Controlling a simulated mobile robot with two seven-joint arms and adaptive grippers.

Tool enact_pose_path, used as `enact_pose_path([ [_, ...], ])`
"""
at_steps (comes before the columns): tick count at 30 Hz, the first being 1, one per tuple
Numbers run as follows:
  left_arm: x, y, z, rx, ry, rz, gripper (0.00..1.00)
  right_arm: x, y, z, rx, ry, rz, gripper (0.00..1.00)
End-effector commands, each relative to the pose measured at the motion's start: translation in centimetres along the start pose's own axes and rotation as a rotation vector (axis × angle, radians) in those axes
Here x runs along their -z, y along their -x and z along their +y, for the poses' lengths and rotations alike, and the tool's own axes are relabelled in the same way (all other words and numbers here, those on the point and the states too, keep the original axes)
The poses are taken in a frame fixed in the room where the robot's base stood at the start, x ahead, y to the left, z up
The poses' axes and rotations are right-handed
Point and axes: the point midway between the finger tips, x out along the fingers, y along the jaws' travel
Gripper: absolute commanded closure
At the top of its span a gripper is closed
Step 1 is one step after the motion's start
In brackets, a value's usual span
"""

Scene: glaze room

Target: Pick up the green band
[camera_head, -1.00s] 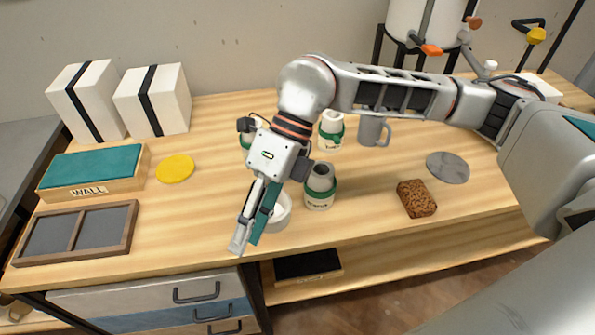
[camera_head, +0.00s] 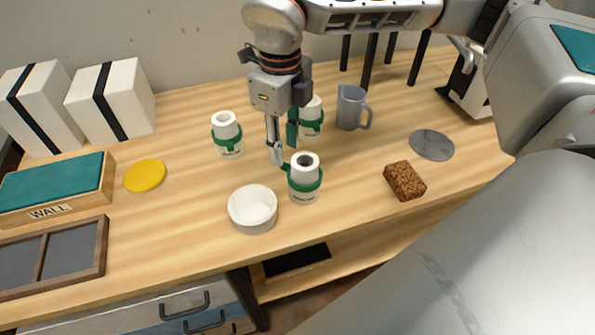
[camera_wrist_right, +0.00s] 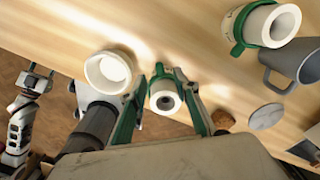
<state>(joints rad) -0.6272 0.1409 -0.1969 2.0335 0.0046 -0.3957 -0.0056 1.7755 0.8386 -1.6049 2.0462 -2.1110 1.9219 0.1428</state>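Green bands circle three white jars: one on the front jar (camera_head: 305,184), one on the left jar (camera_head: 228,141), one on the back jar (camera_head: 312,121). Which band the task means is not shown. The front band has a small tab on its left side. My right gripper (camera_head: 283,150) points down, open and empty, just behind and left of the front jar. In the right wrist view a jar (camera_wrist_right: 165,98) with a green tab appears between its spread fingers (camera_wrist_right: 165,85). My left gripper (camera_wrist_right: 38,80) shows small at the left edge of that view, its opening unclear.
A white bowl (camera_head: 253,207) stands left of the front jar. A grey jug (camera_head: 351,108), brown sponge (camera_head: 405,181) and grey disc (camera_head: 431,145) lie to the right. A yellow disc (camera_head: 145,175) and a WALL box (camera_head: 50,212) are left. The front middle tabletop is clear.

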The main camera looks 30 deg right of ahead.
Motion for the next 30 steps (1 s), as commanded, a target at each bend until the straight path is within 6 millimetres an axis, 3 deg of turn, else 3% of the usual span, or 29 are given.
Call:
enact_pose_path([
  [9,-1.1,-0.1,0.1,-0.001,-0.005,-0.016,0.60,0.2,-4.4,0.0,-0.002,0.001,0.004,0.69],
  [16,-0.8,-0.2,-0.1,0.002,-0.007,-0.011,0.60,0.1,-4.5,0.0,-0.001,0.001,0.000,0.69],
  [17,-0.8,-0.3,-0.1,0.003,-0.007,-0.010,0.60,0.1,-4.5,0.0,-0.001,0.001,0.000,0.72],
  [20,-0.5,-0.4,-0.2,0.004,-0.008,-0.005,0.60,0.1,-4.5,0.0,-0.001,0.001,0.000,0.98],
  [30,-0.3,-0.5,-0.2,0.005,-0.007,0.000,0.60,0.1,-4.5,0.0,-0.001,0.001,0.000,1.00],
])
